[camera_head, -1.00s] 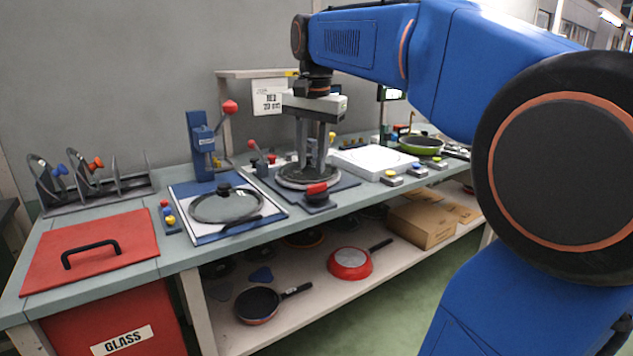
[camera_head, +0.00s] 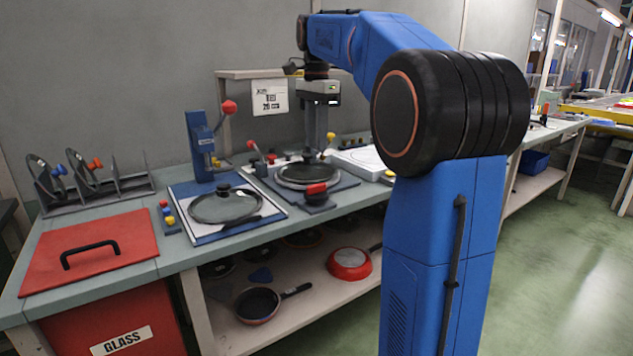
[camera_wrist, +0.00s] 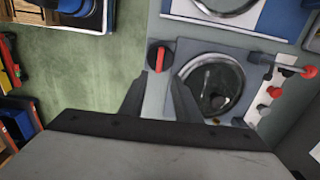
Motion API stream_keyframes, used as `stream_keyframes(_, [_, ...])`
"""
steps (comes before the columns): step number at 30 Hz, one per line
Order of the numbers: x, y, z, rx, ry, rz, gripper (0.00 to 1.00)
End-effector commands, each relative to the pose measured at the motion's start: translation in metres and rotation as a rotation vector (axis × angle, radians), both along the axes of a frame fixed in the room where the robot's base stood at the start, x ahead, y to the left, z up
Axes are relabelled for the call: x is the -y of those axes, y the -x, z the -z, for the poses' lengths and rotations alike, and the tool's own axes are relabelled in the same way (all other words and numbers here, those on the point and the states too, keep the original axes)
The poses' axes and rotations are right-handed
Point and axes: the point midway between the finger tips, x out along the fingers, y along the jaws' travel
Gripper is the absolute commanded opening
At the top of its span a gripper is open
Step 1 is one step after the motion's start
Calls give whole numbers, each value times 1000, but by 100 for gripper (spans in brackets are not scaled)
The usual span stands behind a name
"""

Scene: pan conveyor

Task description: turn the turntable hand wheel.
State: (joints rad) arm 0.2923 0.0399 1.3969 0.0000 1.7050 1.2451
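The turntable (camera_head: 308,174) is a round dark plate with a metal rim on a blue-grey base, on the bench. A black hand wheel with a red grip (camera_head: 317,188) sits at its front corner. In the wrist view the red grip (camera_wrist: 160,58) lies just beyond my fingertips, and the turntable (camera_wrist: 238,84) is to the right. My gripper (camera_head: 316,146) points down above the turntable in the head view. In the wrist view my gripper (camera_wrist: 158,82) has its two fingers apart with nothing between them. It is not touching the hand wheel.
A blue lever press (camera_head: 201,145) and a glass lid (camera_head: 225,205) on a blue-edged board stand to the left. Red-knobbed levers (camera_head: 253,146) are behind the turntable. A red lidded bin (camera_head: 130,232) is at the bench's left end. Pans lie on the lower shelf.

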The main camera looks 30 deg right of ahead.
Motion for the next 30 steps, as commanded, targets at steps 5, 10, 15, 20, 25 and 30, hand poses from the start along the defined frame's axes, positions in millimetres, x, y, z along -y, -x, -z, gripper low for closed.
stream_keyframes(5, [0, 1, 33, -3, -1, -1, 30])
stream_keyframes(10, [0, 1, 63, -2, -1, -1, 30])
stream_keyframes(15, [0, 1, 92, -2, -1, -1, 30])
stream_keyframes(20, [0, 0, 112, -1, 0, -1, 30])
stream_keyframes(25, [0, 0, 124, 0, 0, -1, 30])
stream_keyframes(30, [0, 0, 127, 1, 0, -1, 30])
